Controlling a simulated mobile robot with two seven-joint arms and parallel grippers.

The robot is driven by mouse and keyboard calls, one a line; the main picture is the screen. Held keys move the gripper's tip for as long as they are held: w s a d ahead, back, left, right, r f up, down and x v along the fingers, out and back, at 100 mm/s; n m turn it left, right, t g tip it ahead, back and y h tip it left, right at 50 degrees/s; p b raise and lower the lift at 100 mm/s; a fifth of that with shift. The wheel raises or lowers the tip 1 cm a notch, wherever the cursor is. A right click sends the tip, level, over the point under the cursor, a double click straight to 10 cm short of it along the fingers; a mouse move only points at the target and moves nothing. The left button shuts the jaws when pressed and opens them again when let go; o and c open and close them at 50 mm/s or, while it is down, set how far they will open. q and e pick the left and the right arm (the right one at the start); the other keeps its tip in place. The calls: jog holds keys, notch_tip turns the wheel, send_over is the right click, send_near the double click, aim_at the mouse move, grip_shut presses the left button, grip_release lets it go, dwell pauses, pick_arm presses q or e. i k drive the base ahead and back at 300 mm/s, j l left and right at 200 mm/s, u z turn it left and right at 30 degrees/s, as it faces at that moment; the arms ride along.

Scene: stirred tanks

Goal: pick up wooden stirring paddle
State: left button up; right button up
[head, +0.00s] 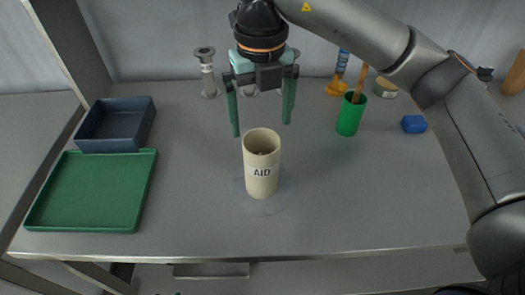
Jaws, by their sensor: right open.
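A wooden stick, which looks like the stirring paddle (361,82), stands tilted in a green cup (349,116) at the back right. Its lower end is hidden inside the cup. My right gripper (262,127) is open, with its two green fingers pointing down and nothing between them. It is above and behind a cream cylinder marked AID (262,182), well to the left of the paddle. The cream cylinder stands upright and open-topped on a faint round patch; its inside is mostly in shadow. My left gripper is not in view.
A green tray (92,215) and dark blue bin (112,143) are at the left. Behind are a grey spool-like stand (208,75), an orange-and-blue item (337,87) and a small pale jar (386,88). The front right table is clear.

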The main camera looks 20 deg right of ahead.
aim_at(362, 79)
jog(key=z, duration=1.25)
